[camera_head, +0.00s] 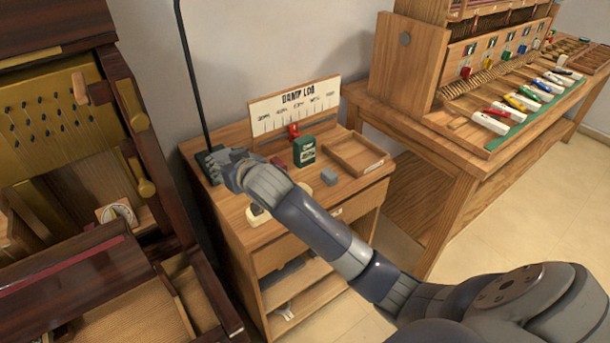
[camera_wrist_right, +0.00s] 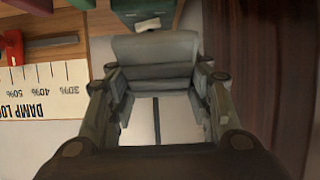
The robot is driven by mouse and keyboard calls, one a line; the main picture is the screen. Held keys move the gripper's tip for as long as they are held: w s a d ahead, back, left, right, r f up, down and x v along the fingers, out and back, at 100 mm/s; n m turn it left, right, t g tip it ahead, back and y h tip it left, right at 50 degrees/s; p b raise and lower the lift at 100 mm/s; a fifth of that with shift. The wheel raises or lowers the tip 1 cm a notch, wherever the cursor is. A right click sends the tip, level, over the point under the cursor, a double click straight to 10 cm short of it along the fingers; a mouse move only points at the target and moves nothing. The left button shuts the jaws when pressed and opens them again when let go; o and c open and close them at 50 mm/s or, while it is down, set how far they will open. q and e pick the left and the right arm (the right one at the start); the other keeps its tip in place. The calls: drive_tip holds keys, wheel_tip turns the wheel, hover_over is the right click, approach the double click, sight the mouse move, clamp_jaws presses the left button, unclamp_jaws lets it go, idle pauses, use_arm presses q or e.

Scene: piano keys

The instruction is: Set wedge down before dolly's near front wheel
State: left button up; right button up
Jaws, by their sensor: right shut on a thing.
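My right gripper (camera_head: 215,168) is over the back left corner of the small wooden cabinet, by the dark base of a thin upright rod. In the right wrist view the gripper (camera_wrist_right: 158,82) is shut on a grey, ridged piece that looks like the wedge (camera_wrist_right: 153,50), held between its two fingers. In the head view I cannot make out the wedge, as the hand covers it. My left gripper is not in view. I do not see a dolly or its wheels in either view.
The small cabinet (camera_head: 225,195) carries a "DAMP LOG" board (camera_head: 297,105), a green tin (camera_head: 304,151), a grey block (camera_head: 329,177) and a shallow wooden tray (camera_head: 353,153). A dark piano (camera_head: 165,185) stands at left. A workbench (camera_head: 440,135) is at right, with open floor (camera_head: 540,190) before it.

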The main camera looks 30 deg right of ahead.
drive_tip(key=shift+w+r, duration=0.35)
drive_tip(key=shift+w, duration=0.2)
drive_tip(key=shift+w+f, duration=0.2)
drive_tip(key=shift+f, duration=0.1)
hover_over(233, 197)
wheel_tip(233, 197, down, 5)
drive_tip(key=shift+f, duration=0.1)
wheel_tip(233, 197, down, 4)
drive_tip(key=shift+r, duration=0.15)
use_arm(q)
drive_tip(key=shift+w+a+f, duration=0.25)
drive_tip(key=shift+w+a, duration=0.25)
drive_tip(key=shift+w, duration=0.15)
use_arm(e)
drive_tip(key=shift+f, duration=0.2)
drive_tip(key=o, duration=1.2)
drive_tip(key=shift+f, duration=0.1)
